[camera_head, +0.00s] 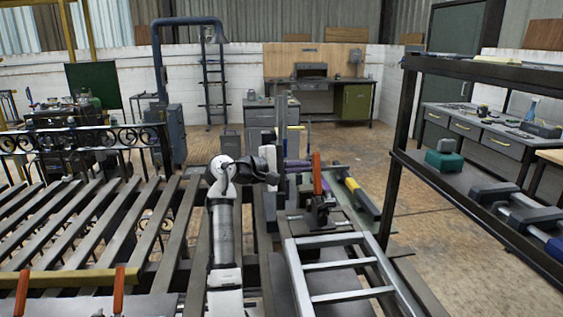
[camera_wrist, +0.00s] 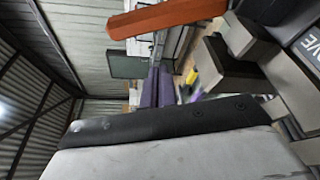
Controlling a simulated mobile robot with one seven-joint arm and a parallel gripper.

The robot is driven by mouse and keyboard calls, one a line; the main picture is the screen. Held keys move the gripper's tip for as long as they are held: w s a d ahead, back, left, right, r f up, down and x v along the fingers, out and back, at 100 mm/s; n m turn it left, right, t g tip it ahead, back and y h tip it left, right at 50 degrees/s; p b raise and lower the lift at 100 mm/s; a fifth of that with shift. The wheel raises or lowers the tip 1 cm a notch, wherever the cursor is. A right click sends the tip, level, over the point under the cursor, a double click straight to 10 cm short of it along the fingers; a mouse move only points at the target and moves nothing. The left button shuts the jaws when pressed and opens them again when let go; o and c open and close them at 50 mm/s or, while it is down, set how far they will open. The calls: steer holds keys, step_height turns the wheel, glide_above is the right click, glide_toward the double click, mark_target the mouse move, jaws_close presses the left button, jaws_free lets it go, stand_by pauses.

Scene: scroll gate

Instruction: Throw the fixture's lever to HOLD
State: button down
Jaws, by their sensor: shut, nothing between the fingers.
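The fixture (camera_head: 320,211) is a dark clamp-like piece on the bench, in the middle of the head view. Its lever (camera_head: 317,175) has an orange-red handle standing nearly upright. In the wrist view the lever's handle (camera_wrist: 165,18) crosses the top, and part of a dark label plate (camera_wrist: 309,42) with the letters "IVE" shows at the right edge. The HOLD mark is not readable.
A ladder-like metal frame (camera_head: 335,267) lies in front of the fixture. Slatted bars (camera_head: 95,222) fill the left side. Two more orange handles (camera_head: 22,291) (camera_head: 118,290) stand at lower left. A dark shelf rack (camera_head: 470,205) with tools stands at right.

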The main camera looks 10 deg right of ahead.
mark_target(317, 174)
steer(key=shift+s+d+r, duration=0.15)
steer(key=shift+d+r, duration=0.05)
steer(key=shift+d, duration=0.3)
steer(key=shift+s+r+p, duration=0.25)
steer(key=shift+s+p, duration=0.15)
steer(key=shift+s, duration=0.4)
steer(key=shift+s+r+p, duration=0.25)
steer(key=shift+s+p, duration=0.1)
steer(key=shift+s, duration=0.4)
steer(key=shift+s, duration=0.1)
